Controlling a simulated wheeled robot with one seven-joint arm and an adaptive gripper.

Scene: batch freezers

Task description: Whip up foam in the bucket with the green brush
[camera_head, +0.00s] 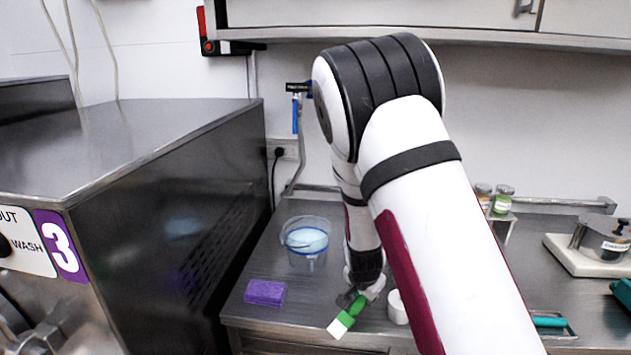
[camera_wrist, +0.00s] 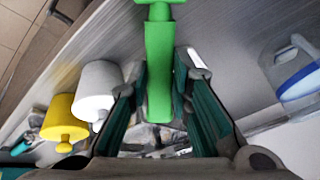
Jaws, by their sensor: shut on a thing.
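The green brush (camera_head: 355,306) is in my gripper (camera_head: 362,288), its white bristle end pointing down and left over the front of the counter. In the wrist view the green handle (camera_wrist: 159,60) stands between the two fingers of my gripper (camera_wrist: 160,78), which are shut on it. The clear bucket (camera_head: 305,262) stands upright on the steel counter, behind and left of the brush, with pale bluish contents inside. Part of it also shows at the right edge of the wrist view (camera_wrist: 299,85). The brush is outside the bucket and apart from it.
A purple sponge (camera_head: 265,292) lies left of the brush. A white container (camera_head: 397,308) stands close right of my gripper; a yellow one (camera_wrist: 64,118) shows in the wrist view. A steel machine (camera_head: 190,180) walls off the left. My arm hides the counter's middle.

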